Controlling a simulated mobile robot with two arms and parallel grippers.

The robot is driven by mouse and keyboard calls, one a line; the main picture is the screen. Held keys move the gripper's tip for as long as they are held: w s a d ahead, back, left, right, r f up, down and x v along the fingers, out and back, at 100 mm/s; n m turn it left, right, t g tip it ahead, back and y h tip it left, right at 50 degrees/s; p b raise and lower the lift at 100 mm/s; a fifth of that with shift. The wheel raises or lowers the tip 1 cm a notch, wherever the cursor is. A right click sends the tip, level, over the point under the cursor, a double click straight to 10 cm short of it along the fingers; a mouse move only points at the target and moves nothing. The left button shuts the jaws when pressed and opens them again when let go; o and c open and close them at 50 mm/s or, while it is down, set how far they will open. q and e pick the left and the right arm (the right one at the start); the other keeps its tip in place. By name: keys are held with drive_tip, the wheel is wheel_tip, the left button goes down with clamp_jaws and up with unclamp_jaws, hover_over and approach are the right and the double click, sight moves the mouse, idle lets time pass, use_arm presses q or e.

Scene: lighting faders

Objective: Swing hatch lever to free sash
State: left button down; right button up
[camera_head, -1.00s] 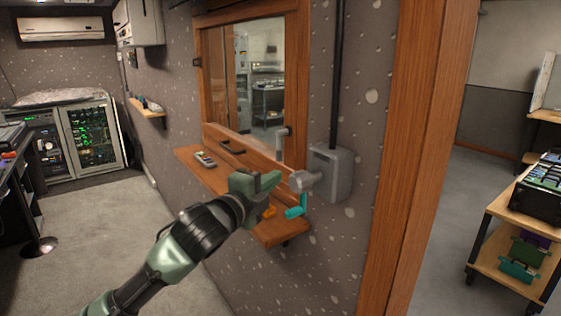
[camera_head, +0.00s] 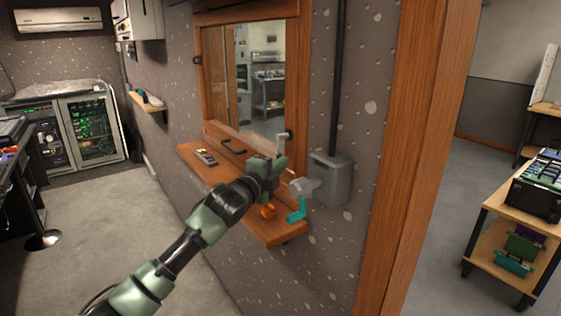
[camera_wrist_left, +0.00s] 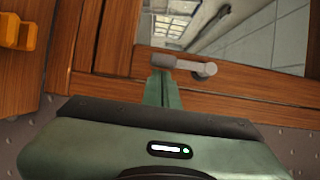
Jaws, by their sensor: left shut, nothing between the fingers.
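The hatch lever (camera_head: 286,136) is a small grey handle at the lower right of the wooden sash frame, seen in the head view above my fingers. In the left wrist view, the lever (camera_wrist_left: 185,65) lies across the wood, with a dark cylindrical grip at left and a round pale end at right. My left gripper (camera_head: 280,163) is shut and empty, just below the lever. In the wrist view, its green fingertips (camera_wrist_left: 161,84) are at the grip end; I cannot tell whether they touch. The sash (camera_head: 238,139) has a dark pull handle and partly hides behind my gripper.
A wooden shelf (camera_head: 208,172) below the hatch holds a remote (camera_head: 206,157) and an orange object (camera_head: 268,211). A grey wall box (camera_head: 331,178), a grey cylinder (camera_head: 305,187) and a teal piece (camera_head: 297,212) are to the right of my gripper.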

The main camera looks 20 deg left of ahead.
use_arm(q)
drive_tip(key=shift+d, duration=0.15)
drive_tip(key=shift+w+a+f+m+b, duration=0.1)
drive_tip(key=shift+a+f+m+b, duration=0.1)
drive_tip(key=shift+m+b, duration=0.15)
drive_tip(key=shift+w+a, duration=0.1)
idle(0.3)
